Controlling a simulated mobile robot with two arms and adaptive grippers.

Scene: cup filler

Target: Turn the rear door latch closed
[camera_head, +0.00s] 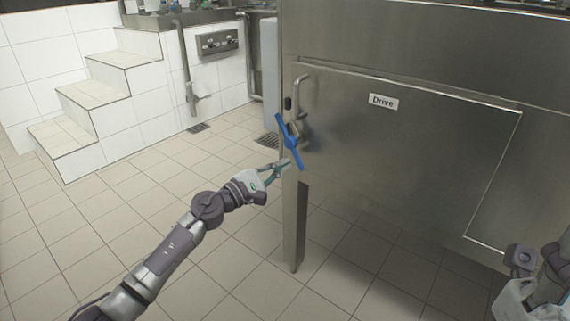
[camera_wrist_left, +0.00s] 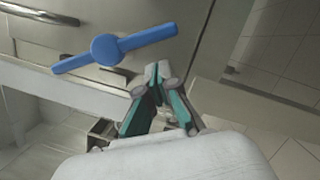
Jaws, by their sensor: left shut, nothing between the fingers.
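The latch is a blue two-armed handle (camera_head: 290,141) at the left edge of the steel cabinet door (camera_head: 400,160) labelled "Drive". In the head view it stands steep, tilted with its top to the left. It also shows in the left wrist view (camera_wrist_left: 106,50), just beyond my fingers and to their left. My left gripper (camera_head: 286,163) is shut and empty beside the lower arm of the handle; the wrist view shows the fingertips (camera_wrist_left: 157,70) together. I cannot tell whether they touch the handle. Part of my right arm shows at the lower right; its fingers are not clear.
A bent metal door handle (camera_head: 300,92) is just above the latch. A cabinet leg (camera_head: 295,228) stands below it. White tiled steps (camera_head: 95,95) are at the back left, with a control panel (camera_head: 217,42) on the wall. The tiled floor left of the cabinet is free.

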